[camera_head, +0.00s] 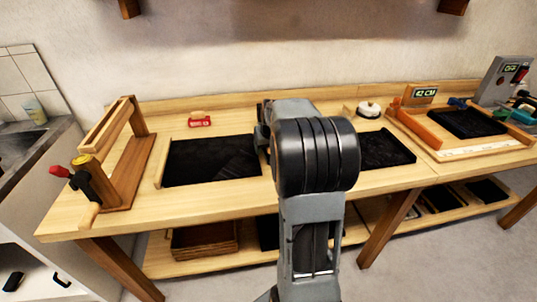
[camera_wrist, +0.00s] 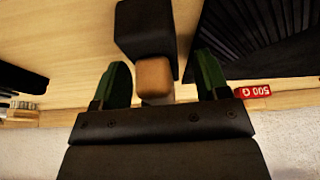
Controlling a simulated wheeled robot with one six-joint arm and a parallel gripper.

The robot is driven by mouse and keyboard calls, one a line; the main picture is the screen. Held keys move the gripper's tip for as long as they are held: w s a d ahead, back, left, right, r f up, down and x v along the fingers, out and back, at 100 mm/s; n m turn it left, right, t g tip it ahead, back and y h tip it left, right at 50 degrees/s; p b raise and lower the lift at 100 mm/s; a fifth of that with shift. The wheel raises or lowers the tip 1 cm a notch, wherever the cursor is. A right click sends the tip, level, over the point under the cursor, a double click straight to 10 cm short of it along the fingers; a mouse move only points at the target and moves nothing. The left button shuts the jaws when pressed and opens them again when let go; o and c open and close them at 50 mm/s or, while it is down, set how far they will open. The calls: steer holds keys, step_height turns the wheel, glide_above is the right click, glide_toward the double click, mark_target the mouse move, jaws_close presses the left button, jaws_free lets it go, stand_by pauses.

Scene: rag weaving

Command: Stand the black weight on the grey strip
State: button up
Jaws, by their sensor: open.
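In the wrist view a black block (camera_wrist: 146,25) with a tan wooden knob (camera_wrist: 155,78) appears to be the black weight. My gripper (camera_wrist: 161,62) is open, with one green finger on each side of the knob and a gap showing at both sides. In the head view my arm hides the weight and my gripper. A grey strip is not clearly visible; a dark ribbed surface (camera_wrist: 255,35) shows beside the right finger in the wrist view, but I cannot tell if it is the strip.
A black mat (camera_head: 205,158) lies left of my arm, another (camera_head: 385,149) to its right. A red 500 G tag (camera_head: 200,121) stands behind. A wooden frame (camera_head: 122,160) stands at the left end. The bench front (camera_head: 190,208) is clear.

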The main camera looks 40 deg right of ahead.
steer(key=shift+c, duration=0.3)
steer(key=shift+r, duration=0.1)
steer(key=c, duration=1.2)
jaws_close()
steer(key=shift+r, duration=0.15)
